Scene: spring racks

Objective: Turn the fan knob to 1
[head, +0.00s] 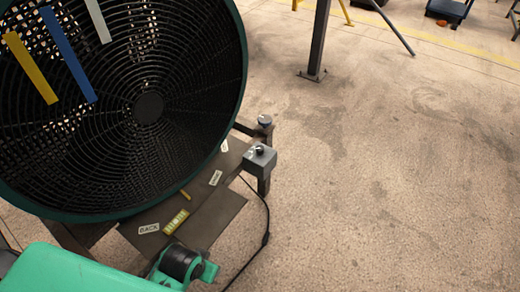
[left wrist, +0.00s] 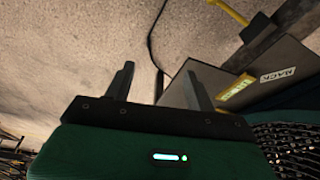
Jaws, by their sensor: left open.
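The large round fan (head: 149,108) fills the upper left of the head view, with a dark grille and a green rim. A grey control box (head: 262,163) sits at the right of its stand, with a small dark knob (head: 260,150) on top. The knob's setting is too small to read. My left gripper (left wrist: 158,88) shows in the left wrist view, open and empty, its two dark fingers apart. The knob is not visible in that view. My right gripper is not in view.
The stand's dark plate (head: 212,212) carries labels and a yellow piece (head: 175,222); it also shows in the left wrist view (left wrist: 290,62). A black cable (head: 266,215) runs from the box to the floor. A metal post (head: 318,40) stands behind. Floor to the right is clear.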

